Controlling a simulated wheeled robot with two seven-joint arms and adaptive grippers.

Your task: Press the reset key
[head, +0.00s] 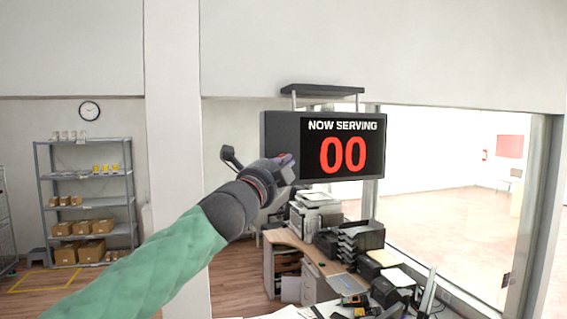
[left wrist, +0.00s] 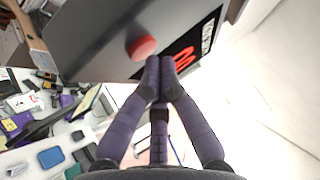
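The display box (head: 284,127) hangs under a ceiling mount and reads "NOW SERVING 00" in white and red. The red reset key (left wrist: 142,46) is a round button on the box's grey face in the left wrist view. In the head view a bit of the red key (head: 287,157) shows just beyond my gripper. My left gripper (left wrist: 160,64) has its fingertips together with nothing between them. The tips are beside the key, close to its lower right edge in the wrist view. I cannot tell whether they touch it. My right gripper is in neither view.
A desk (head: 296,252) with printers, black paper trays (head: 361,238) and clutter stands below the display. A large window (head: 450,190) is at the right. A shelf with boxes (head: 88,200) stands at the far left. The air around the display is clear.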

